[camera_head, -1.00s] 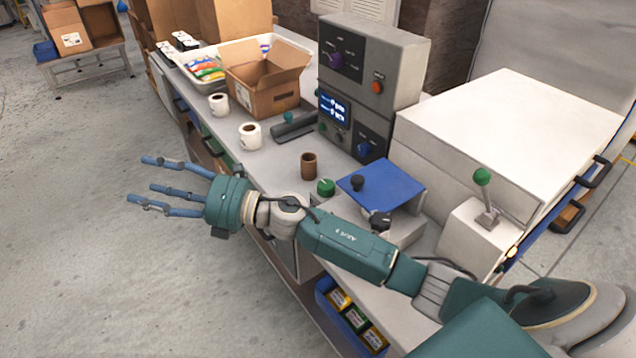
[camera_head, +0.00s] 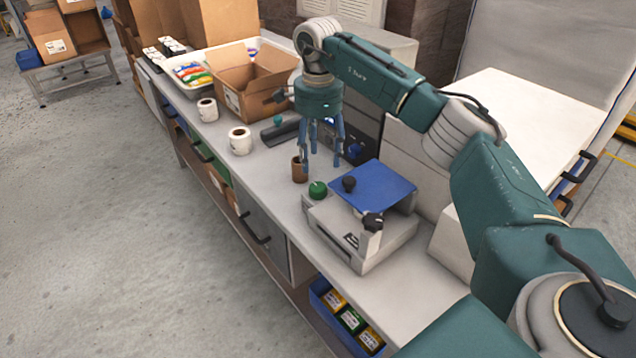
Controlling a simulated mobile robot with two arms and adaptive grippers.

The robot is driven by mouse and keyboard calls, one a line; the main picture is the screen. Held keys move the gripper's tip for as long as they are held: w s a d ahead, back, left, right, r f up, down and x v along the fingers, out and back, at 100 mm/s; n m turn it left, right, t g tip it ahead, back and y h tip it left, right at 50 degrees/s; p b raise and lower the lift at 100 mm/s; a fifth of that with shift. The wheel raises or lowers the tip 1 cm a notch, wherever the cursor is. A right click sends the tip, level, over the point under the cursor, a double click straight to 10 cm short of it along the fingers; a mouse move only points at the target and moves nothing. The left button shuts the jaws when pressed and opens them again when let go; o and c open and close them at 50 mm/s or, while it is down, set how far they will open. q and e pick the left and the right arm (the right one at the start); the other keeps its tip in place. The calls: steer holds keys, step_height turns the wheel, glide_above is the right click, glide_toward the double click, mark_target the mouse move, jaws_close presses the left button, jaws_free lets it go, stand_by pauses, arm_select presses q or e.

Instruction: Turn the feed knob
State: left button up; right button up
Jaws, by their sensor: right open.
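My right gripper (camera_head: 322,160) is open and empty, its blue fingers pointing down in front of the grey control box, just right of a brown cup. My arm hides most of the box; a blue knob (camera_head: 355,150) shows on its lower face, right of the fingers. A green knob (camera_head: 317,189) sits at the left corner of the weigher (camera_head: 385,246). Black knobs stand on the weigher's blue plate (camera_head: 349,184) and at its front (camera_head: 373,221). I cannot read which knob is labelled feed. My left gripper is not in view.
The brown cup (camera_head: 299,172) stands close to my fingers. Two white rolls (camera_head: 240,141), an open cardboard box (camera_head: 258,85) and a white tray (camera_head: 190,89) stand farther left on the counter. A white cabinet (camera_head: 515,115) is at right. The counter's front strip is clear.

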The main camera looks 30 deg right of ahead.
mark_target(318, 186)
step_height(318, 186, down, 9)
steer(key=shift+f+p, duration=0.2)
steer(key=shift+p, duration=0.8)
steer(key=shift+c, duration=0.3)
steer(key=c, duration=1.1)
